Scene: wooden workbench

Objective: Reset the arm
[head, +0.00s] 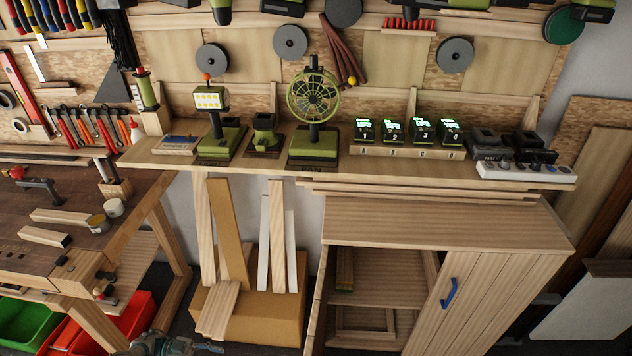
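A grey mechanical part, which looks like the end of my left arm with its gripper (208,348), shows at the bottom edge, left of centre. It is mostly cut off, and its fingers are too small and dark to tell open from shut. It is low, in front of the cardboard box (265,325) and beside the red bin (128,322). I see nothing held in it. My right arm and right gripper are not in view.
A wooden shelf (400,172) carries a green fan (314,100), a work light (210,100), several numbered batteries (394,132) and chargers. Below right, a cabinet (500,275) with a blue handle (449,292) is partly open. A workbench (85,235) stands left.

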